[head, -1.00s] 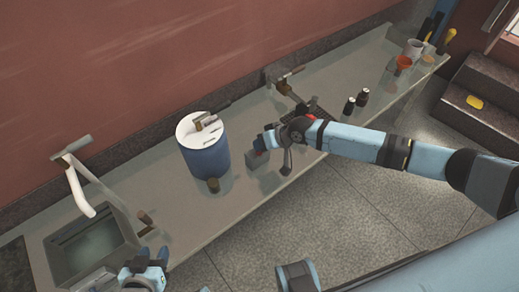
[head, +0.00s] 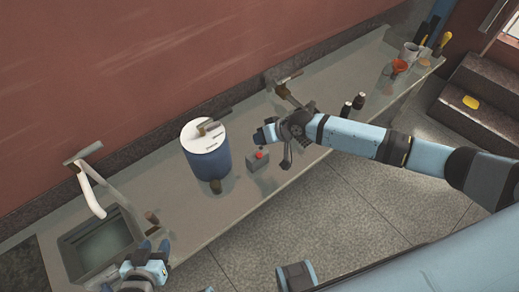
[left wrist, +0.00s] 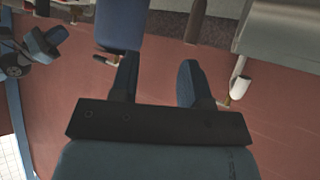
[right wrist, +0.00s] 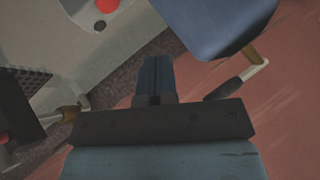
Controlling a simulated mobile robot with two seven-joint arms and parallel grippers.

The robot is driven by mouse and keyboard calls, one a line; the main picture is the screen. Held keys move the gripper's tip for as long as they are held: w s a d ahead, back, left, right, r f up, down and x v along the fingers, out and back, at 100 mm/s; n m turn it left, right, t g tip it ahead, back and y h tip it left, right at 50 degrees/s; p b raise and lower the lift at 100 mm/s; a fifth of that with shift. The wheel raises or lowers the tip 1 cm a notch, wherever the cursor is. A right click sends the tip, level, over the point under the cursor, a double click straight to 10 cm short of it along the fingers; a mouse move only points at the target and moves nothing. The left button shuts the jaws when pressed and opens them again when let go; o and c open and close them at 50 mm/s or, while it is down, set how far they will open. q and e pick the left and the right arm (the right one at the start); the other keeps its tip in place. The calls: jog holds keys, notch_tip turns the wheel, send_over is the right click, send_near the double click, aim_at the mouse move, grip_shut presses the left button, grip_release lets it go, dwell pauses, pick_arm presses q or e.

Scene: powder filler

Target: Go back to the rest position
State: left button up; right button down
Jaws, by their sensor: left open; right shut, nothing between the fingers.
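My left gripper (head: 156,249) is open and empty at the front edge of the counter, near the sink; its two fingers stand apart in the left wrist view (left wrist: 157,78). My right gripper (head: 261,136) is shut and empty, held just behind and above a small grey box with a red button (head: 261,156). Its fingers are together in the right wrist view (right wrist: 157,78), where the red button (right wrist: 106,5) shows at the top. The gripper appears clear of the box.
A blue drum with a white lid (head: 207,158) stands left of the box. A sink (head: 98,243) with a white-spouted tap is at the left. Open floor lies in front.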

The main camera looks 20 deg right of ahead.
jog(key=shift+r, duration=0.45)
pick_arm(q)
jog(key=shift+r, duration=0.35)
pick_arm(e)
jog(key=shift+f, duration=0.1)
jog(key=s+a+r+n+t+p, duration=0.1)
jog(key=s+a+r+t+p, duration=0.2)
jog(key=s, duration=0.4)
jog(key=s+a+r+p, duration=0.2)
jog(key=s+a+p, duration=0.2)
jog(key=s, duration=0.2)
pick_arm(q)
notch_tip(320, 180, up, 8)
jog(key=s+a+p, duration=0.1)
jog(key=p, duration=0.3)
jog(key=shift+p, duration=0.35)
pick_arm(e)
jog(key=s+d+r+t+h, duration=0.2)
jog(key=s+d+r+h, duration=0.1)
jog(key=s+d, duration=0.6)
jog(key=s+h, duration=0.1)
jog(key=s, duration=0.2)
jog(key=shift+d+r+t, duration=0.35)
jog(key=shift+t, duration=0.05)
